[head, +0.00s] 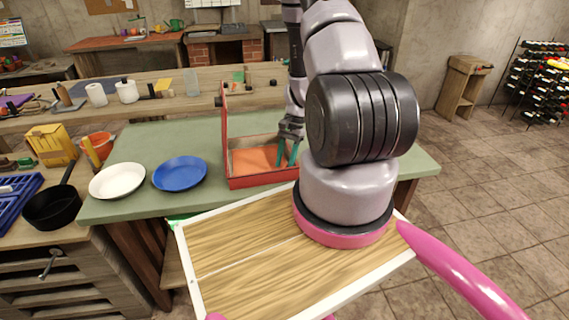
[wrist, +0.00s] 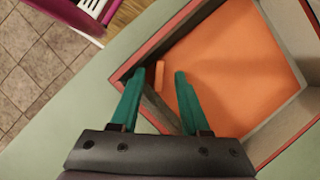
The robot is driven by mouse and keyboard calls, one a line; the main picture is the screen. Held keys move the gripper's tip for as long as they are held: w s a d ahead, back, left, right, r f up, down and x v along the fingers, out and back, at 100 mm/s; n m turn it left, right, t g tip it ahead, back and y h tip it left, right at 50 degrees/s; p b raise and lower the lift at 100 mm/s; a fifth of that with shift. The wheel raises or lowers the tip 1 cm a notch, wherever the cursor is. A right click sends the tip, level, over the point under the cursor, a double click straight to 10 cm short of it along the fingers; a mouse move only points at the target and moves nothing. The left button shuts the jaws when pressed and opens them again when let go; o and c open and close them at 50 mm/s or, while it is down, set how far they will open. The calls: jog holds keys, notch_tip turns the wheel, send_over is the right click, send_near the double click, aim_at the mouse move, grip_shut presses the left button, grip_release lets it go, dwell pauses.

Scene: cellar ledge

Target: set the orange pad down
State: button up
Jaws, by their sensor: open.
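My gripper (head: 288,158) reaches down into a red-walled open box (head: 262,183) on the green table. Its two teal fingers are apart in the wrist view (wrist: 159,74). A small upright orange strip (wrist: 160,76) shows between the fingertips, apparently touching neither. A broad flat orange surface (wrist: 235,60) covers the box floor to the right of the fingers, and it also shows in the head view (head: 250,160). I cannot tell whether the strip or the broad surface is the orange pad. The fingers and box wall hide part of the box's inside.
A blue plate (head: 180,173) and a white plate (head: 117,180) lie left of the box. A black pan (head: 53,207) and a blue crate (head: 18,200) are farther left. The box's tall red side (head: 224,130) stands upright. The green table (head: 140,150) is clear behind the plates.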

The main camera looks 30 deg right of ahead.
jog(key=v, duration=1)
jog(key=a+r+n+t, duration=0.2)
jog(key=a+r, duration=0.2)
jog(key=r, duration=0.8)
jog(key=a+r+n+t, duration=0.2)
jog(key=a+r, duration=0.2)
jog(key=r, duration=0.7)
jog(key=s+a+r+n+t+h, duration=0.1)
jog(key=s+a+r+n+t, duration=0.1)
jog(key=s+r, duration=0.5)
jog(key=s+a+r+n+t, duration=0.2)
jog(key=s+a+r, duration=0.3)
jog(key=r, duration=0.5)
jog(key=shift+s+t+h, duration=0.4)
jog(key=shift+s+t, duration=0.3)
jog(key=shift+s, duration=0.45)
